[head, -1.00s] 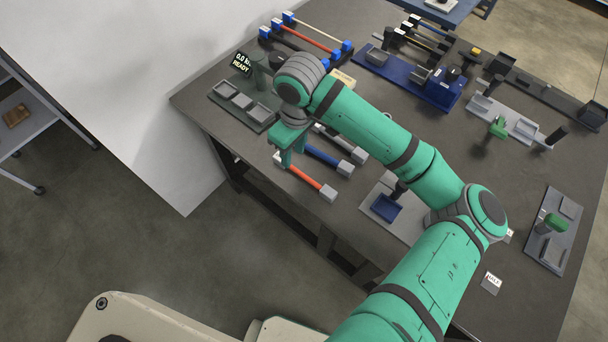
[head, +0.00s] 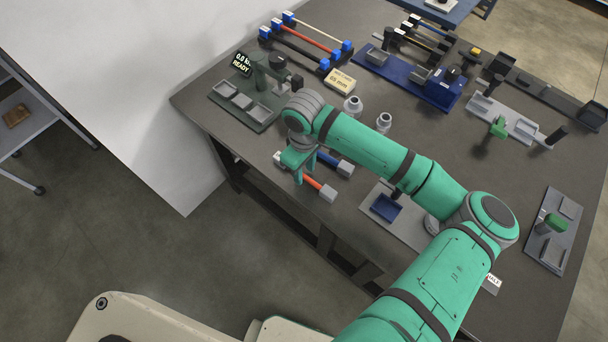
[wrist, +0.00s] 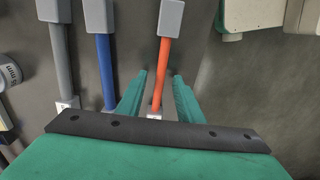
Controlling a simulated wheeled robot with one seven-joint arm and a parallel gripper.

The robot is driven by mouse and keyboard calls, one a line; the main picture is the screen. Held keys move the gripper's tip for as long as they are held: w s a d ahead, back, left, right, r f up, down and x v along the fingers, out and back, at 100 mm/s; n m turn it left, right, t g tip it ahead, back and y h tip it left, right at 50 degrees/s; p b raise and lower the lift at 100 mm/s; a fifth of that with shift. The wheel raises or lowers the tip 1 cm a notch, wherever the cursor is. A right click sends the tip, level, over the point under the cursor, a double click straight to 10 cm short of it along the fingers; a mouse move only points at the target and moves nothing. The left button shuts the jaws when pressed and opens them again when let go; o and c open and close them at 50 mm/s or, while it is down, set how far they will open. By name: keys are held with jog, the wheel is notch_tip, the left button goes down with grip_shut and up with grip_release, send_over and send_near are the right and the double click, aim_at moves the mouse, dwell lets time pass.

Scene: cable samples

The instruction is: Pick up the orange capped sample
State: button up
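The orange sample (head: 313,184) is an orange cable with grey end caps, lying near the table's front edge. It also shows in the wrist view (wrist: 162,70), running up the middle, with a grey cap at its far end and a pale cap at its near end. My gripper (head: 303,172) is over this sample. In the wrist view my gripper (wrist: 160,76) is open, with one finger on each side of the orange cable. A gap shows between each finger and the cable. The fingers' height above the table is hard to tell.
A blue sample (wrist: 105,72) and a grey sample (wrist: 62,62) lie parallel, left of the orange one in the wrist view. A rack at the back holds an orange cable with blue caps (head: 305,38). A display stand (head: 243,64) and a blue tray (head: 386,207) are nearby.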

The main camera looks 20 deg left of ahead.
jog(key=shift+f, duration=0.7)
grip_shut()
jog(key=shift+r, duration=0.15)
